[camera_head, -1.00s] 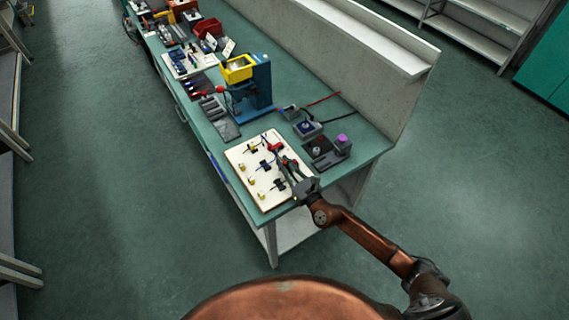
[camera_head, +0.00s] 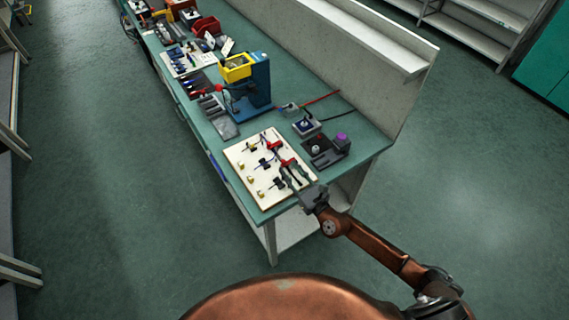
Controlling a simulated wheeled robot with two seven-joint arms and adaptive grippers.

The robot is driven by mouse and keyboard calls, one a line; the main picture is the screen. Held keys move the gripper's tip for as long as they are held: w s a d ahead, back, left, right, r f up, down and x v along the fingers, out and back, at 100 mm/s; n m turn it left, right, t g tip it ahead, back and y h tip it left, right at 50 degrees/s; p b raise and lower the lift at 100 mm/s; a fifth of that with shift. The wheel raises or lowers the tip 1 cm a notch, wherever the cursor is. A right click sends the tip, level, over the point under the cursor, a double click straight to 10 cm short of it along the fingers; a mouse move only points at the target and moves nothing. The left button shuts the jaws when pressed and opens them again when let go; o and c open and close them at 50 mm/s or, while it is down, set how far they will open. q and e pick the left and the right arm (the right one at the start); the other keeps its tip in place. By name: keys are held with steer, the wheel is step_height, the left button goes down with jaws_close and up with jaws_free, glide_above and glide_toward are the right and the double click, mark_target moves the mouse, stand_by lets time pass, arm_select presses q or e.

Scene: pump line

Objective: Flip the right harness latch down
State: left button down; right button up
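A cream harness board (camera_head: 244,154) lies on the near end of the green bench. It carries small black clips, yellow-topped pegs and red parts. One red part (camera_head: 275,147) is near its far right edge, and another red part (camera_head: 288,161) is nearer to me. They look like latch handles, but their positions are too small to tell. My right gripper (camera_head: 290,168) reaches over the right side of the board, its fingertips close to the nearer red part. The fingers look spread apart; contact cannot be told. My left gripper is not in view.
A blue press (camera_head: 260,85) with a yellow bin (camera_head: 236,68) stands behind the board. A dark fixture with a purple knob (camera_head: 342,138) and a grey box (camera_head: 306,127) stand to the right. The upright wall panel (camera_head: 340,65) bounds the bench's back.

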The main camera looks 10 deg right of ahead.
steer(key=v, duration=0.7)
steer(key=shift+s, duration=0.1)
